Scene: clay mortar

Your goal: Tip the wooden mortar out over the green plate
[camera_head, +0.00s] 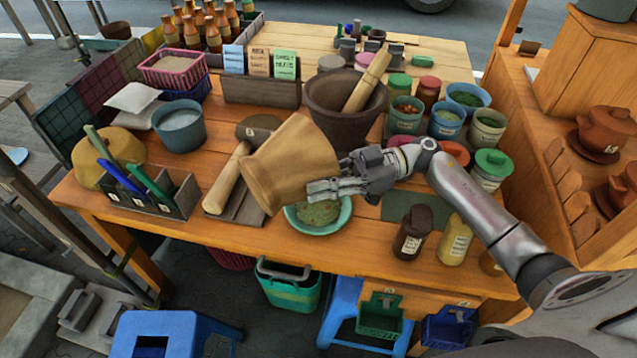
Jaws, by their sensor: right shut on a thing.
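The wooden mortar (288,165) is pale brown and hangs tilted well onto its side above the table, left of and partly over the green plate. My right gripper (338,180) is shut on the mortar at its right end. The mortar's inside is not visible. The green plate (346,218) sits near the table's front edge, just below the gripper. A greenish mound (318,211) lies in it, and the mortar and gripper hide its back part. My left gripper is not in view.
A dark clay mortar (325,100) with a wooden pestle (368,80) stands behind. A wooden mallet (228,177) lies to the left. Lidded jars and bowls crowd the right, and two bottles (412,232) (455,240) stand at the front right.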

